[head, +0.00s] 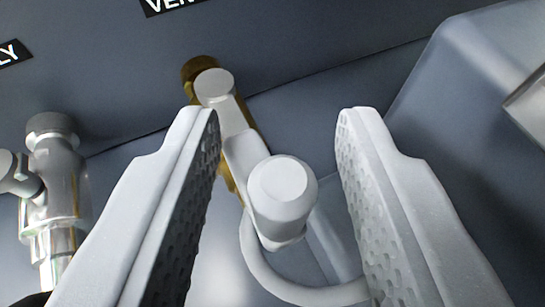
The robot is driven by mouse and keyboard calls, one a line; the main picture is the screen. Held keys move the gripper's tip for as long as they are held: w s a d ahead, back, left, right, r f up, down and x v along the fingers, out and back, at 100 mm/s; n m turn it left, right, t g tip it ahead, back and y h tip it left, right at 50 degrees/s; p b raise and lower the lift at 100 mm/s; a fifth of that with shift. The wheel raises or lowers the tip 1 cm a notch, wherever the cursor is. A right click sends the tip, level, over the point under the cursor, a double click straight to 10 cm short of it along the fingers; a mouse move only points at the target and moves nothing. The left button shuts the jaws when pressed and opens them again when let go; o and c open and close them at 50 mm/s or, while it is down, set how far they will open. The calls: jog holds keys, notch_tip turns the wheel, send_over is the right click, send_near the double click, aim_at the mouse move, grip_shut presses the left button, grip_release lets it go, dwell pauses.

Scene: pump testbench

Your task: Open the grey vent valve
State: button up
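The grey vent valve handle (245,160) is a light grey lever with a round knob (283,190) at its near end. Its far end sits on a brass valve body (197,70), below a black label that reads "VEN", cut off by the top edge. My gripper (277,115) is open, with one finger left and one finger right of the knob. The knob lies between the fingers in the picture, with gaps on both sides. The left finger hides part of the brass body. I cannot tell the exact depth between the fingertips and the knob.
A silver metal fitting (55,175) stands at the left, below another label (10,53) ending in "LY". A light curved tube (290,285) runs beneath the knob. A grey-blue block (465,90) rises at the right. The dark panel (290,35) lies behind.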

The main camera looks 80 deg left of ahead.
aim_at(284, 168)
jog(key=shift+r, duration=0.55)
notch_tip(284, 168, up, 2)
jog(key=shift+r, duration=0.1)
jog(key=s+d+b, duration=0.1)
jog(key=s+d, duration=0.3)
jog(key=s, duration=0.3)
jog(key=s+d+r, duration=0.1)
jog(key=s+d, duration=0.3)
jog(key=s, duration=0.2)
jog(key=shift+s+r+b, duration=0.3)
jog(key=shift+s+b, duration=0.05)
jog(key=shift+s, duration=0.05)
